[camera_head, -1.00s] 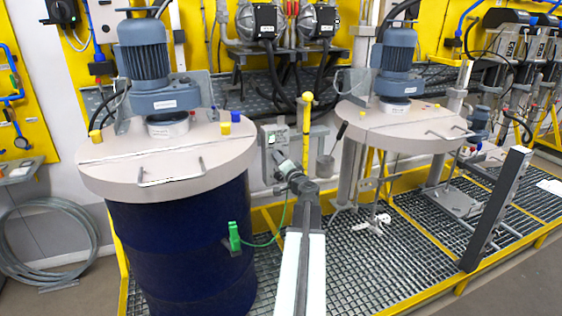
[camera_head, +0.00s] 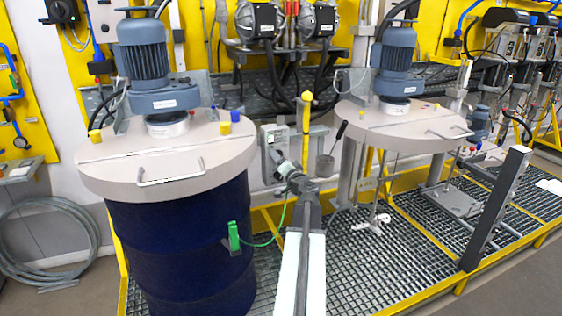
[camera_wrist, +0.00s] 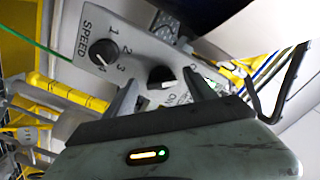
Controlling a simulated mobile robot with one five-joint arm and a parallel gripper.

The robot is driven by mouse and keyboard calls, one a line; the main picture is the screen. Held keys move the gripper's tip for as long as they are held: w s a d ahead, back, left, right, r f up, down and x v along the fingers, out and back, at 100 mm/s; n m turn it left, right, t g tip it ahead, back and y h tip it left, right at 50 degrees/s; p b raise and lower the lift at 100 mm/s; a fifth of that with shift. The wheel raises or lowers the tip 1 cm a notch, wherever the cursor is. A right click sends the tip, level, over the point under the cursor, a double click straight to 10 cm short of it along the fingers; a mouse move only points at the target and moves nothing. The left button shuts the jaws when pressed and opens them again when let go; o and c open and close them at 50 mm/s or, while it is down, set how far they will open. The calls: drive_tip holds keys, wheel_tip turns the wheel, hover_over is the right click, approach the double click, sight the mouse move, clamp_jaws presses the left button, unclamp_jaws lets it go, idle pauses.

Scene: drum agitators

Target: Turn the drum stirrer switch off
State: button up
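A grey control box (camera_head: 271,137) stands right of the left blue drum, behind my gripper (camera_head: 279,162). The wrist view shows the panel (camera_wrist: 137,47) up close and tilted, with a round black SPEED dial (camera_wrist: 103,52) numbered around its edge. A second black knob (camera_wrist: 160,76) with a pale mark sits on the panel beside the dial. Printed letters near it are partly hidden and hard to read. In the wrist view my gripper (camera_wrist: 162,86) is open. Its two fingers stand on either side of the second knob; contact cannot be told.
The left blue drum (camera_head: 185,250) with its lid and stirrer motor (camera_head: 143,52) stands close left of my arm. A green clamp (camera_head: 234,236) with a green cable hangs on it. A second lid and motor (camera_head: 397,60) are at right.

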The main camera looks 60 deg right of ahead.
drive_tip(key=v, duration=0.8)
drive_tip(key=shift+w, duration=0.1)
idle(0.3)
